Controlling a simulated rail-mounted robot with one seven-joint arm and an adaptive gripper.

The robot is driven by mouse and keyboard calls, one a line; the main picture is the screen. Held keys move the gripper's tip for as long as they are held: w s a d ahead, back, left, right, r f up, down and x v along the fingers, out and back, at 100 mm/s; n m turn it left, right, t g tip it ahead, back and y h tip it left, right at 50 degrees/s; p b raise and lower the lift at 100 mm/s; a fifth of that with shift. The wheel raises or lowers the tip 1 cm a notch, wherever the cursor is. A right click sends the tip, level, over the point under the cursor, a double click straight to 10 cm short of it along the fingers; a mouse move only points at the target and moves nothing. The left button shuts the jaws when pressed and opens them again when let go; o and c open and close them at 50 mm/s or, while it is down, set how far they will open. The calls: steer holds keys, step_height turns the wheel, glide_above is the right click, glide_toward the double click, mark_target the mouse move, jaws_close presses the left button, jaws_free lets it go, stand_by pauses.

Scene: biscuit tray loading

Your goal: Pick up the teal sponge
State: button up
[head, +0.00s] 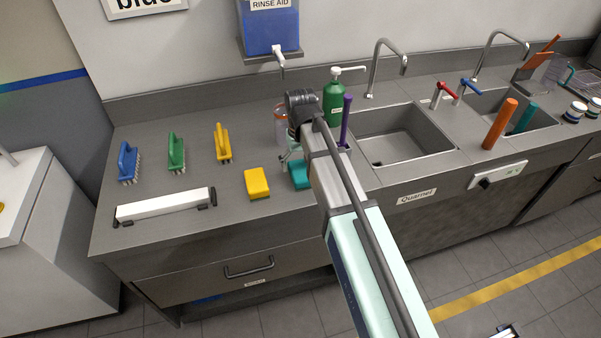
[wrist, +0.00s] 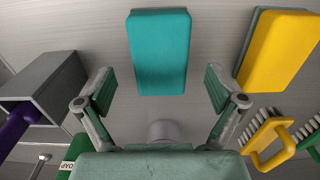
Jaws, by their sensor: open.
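The teal sponge (head: 299,174) lies on the grey counter in the head view, partly hidden by my arm. In the wrist view the teal sponge (wrist: 159,52) shows whole at the top middle. My gripper (wrist: 160,88) is open, with one finger on each side of the sponge's near end in the picture, apart from it, and nothing is between the fingers. In the head view my gripper (head: 289,155) is mostly hidden behind my arm, just behind the teal sponge.
A yellow sponge (head: 257,183) lies left of the teal one. Blue (head: 128,161), green (head: 176,152) and yellow (head: 222,143) brushes stand further left. A green soap bottle (head: 335,104), a purple handle (head: 345,120) and a sink (head: 398,135) are right. Counter between brushes and yellow sponge is clear.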

mark_target(300, 170)
steer(key=shift+f+p, duration=0.65)
steer(key=shift+f, duration=1.25)
steer(key=shift+c, duration=0.4)
steer(key=shift+s, duration=0.1)
steer(key=c, duration=0.9)
